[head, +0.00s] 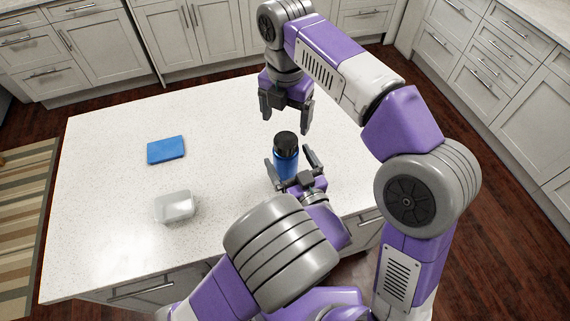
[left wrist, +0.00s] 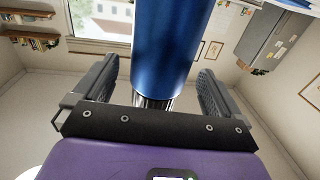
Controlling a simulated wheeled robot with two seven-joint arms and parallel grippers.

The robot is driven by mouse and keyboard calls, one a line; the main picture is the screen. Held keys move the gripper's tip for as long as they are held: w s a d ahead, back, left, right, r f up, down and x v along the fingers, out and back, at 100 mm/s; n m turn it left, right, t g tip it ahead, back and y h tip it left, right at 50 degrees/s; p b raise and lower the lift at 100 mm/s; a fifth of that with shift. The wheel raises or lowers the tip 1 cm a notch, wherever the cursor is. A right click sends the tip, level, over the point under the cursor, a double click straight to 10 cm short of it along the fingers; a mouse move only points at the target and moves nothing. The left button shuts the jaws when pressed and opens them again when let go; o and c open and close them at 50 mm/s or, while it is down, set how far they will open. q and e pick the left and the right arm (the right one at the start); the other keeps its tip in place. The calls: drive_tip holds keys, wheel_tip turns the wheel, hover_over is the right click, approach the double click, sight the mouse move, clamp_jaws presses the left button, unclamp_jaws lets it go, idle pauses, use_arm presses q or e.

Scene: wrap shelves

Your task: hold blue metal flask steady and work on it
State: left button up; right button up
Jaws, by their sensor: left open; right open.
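The blue metal flask (head: 286,163) stands upright on the white island, with a black cap (head: 286,141) on top. Its blue body also shows in the left wrist view (left wrist: 168,45), between the two fingers. My left gripper (head: 293,161) is open, with one finger on each side of the flask. In the left wrist view (left wrist: 160,85) a gap shows between the flask and each finger. My right gripper (head: 287,118) is open and empty, pointing down just above and behind the cap.
The white island top (head: 110,215) is mostly clear. A blue flat box (head: 166,150) lies to the left, and a clear lidded container (head: 175,207) sits at the front left. Grey cabinets (head: 80,55) line the back and right, across a dark wood floor.

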use_arm(q)
drive_tip(key=shift+x, duration=1.5)
drive_tip(key=shift+w, duration=0.1)
use_arm(e)
drive_tip(key=shift+w, duration=0.1)
use_arm(q)
drive_tip(key=shift+c, duration=0.3)
